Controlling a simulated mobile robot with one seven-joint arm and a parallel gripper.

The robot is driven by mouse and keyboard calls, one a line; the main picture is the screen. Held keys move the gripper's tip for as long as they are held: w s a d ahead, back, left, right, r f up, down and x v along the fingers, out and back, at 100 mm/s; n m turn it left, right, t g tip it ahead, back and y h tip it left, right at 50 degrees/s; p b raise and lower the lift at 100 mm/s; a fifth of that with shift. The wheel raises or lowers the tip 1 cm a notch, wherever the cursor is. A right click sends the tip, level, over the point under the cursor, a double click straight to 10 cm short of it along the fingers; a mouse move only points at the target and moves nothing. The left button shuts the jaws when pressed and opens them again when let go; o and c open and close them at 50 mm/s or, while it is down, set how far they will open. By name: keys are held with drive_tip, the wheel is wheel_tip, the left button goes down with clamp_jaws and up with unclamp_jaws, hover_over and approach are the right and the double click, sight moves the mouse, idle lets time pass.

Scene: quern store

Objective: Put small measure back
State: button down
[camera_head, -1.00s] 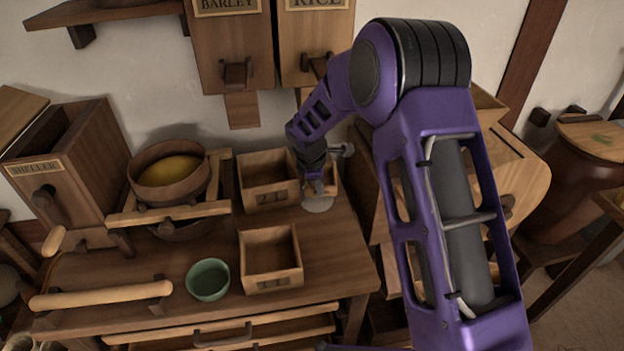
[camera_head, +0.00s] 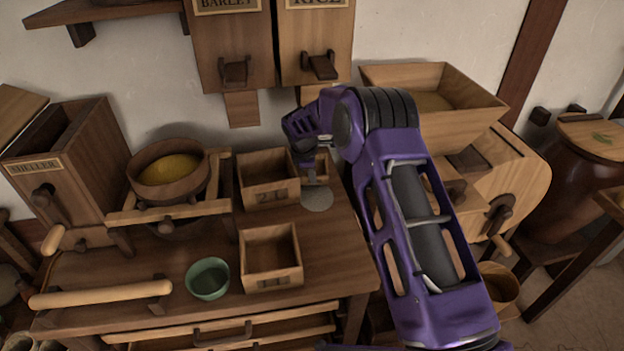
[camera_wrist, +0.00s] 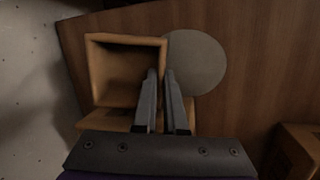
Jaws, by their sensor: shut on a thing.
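The small measure, an open square wooden box (camera_head: 322,164), is at the back right of the table, just right of the larger box marked 2 L (camera_head: 268,180). In the wrist view the small measure (camera_wrist: 97,75) shows empty, with my gripper (camera_wrist: 160,74) shut on its right-hand wall. In the head view my gripper (camera_head: 309,174) comes down over it and hides part of it. A flat grey disc (camera_head: 317,199) lies on the table beside the measure. I cannot tell whether the measure touches the table.
A box marked 1 L (camera_head: 270,257) and a green bowl (camera_head: 207,278) stand in front. A sieve with yellow grain (camera_head: 168,176) is at left. A wooden machine with a hopper (camera_head: 435,100) stands close on the right. Clear table lies right of the 1 L box.

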wheel_tip(320, 180, down, 2)
drive_tip(key=shift+w+a+r, duration=0.1)
drive_tip(key=shift+w+a, duration=0.05)
drive_tip(key=shift+w, duration=0.25)
drive_tip(key=c, duration=1)
unclamp_jaws()
drive_tip(key=v, duration=0.5)
drive_tip(key=p+v, duration=0.1)
drive_tip(key=v, duration=1.1)
drive_tip(key=shift+d+r, duration=0.1)
drive_tip(key=shift+d, duration=0.15)
